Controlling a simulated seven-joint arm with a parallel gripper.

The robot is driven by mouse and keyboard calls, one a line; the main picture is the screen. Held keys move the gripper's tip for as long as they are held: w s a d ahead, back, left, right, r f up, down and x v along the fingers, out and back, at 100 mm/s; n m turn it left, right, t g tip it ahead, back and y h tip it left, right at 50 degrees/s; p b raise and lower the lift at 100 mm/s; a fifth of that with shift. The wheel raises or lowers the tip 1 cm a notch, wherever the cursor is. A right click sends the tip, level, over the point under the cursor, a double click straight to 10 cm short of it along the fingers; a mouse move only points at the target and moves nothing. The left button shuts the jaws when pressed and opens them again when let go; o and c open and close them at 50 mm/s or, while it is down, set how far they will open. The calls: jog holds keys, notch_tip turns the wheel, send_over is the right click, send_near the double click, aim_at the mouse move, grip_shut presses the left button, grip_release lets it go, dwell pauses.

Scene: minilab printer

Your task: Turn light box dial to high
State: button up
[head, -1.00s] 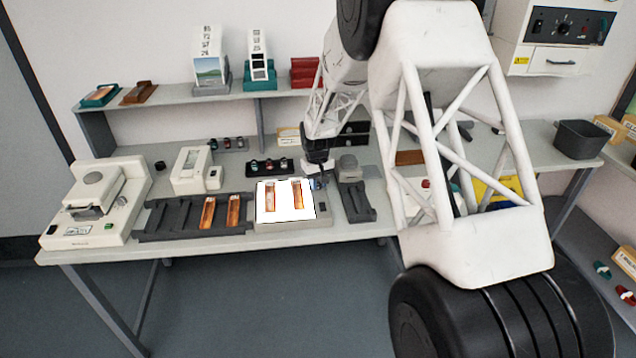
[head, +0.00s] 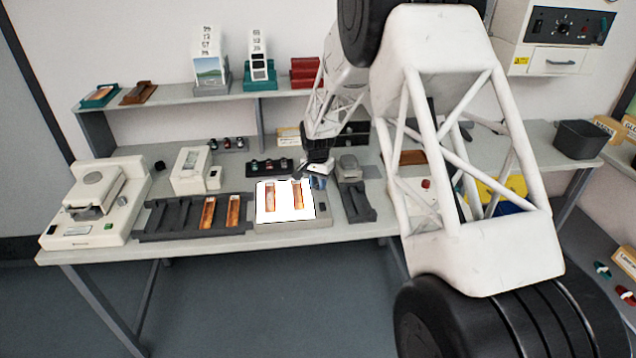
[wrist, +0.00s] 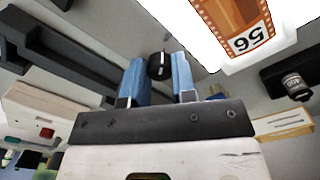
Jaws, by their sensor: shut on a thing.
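The light box (head: 290,225) sits at the front of the bench with its panel lit bright white and two orange film strips (head: 270,196) on it. Its dial (wrist: 160,66), a small black round knob with a pale mark, shows in the wrist view. My gripper (head: 318,183) is at the right edge of the light box. In the wrist view the blue fingers of my gripper (wrist: 157,78) stand on either side of the dial, shut on it. In the head view the dial is hidden by my gripper. Any setting labels are too small to read.
A dark grey holder (head: 357,203) stands close to the right of the light box. A dark tray (head: 170,218) with film strips lies to its left. A rack of small canisters (head: 268,166) is behind it. My arm hides part of the bench at right.

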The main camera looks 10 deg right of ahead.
jog(key=shift+w+r+m, duration=0.1)
jog(key=shift+m, duration=0.4)
jog(key=o, duration=0.9)
jog(key=shift+o, duration=0.2)
jog(key=shift+r, duration=3.85)
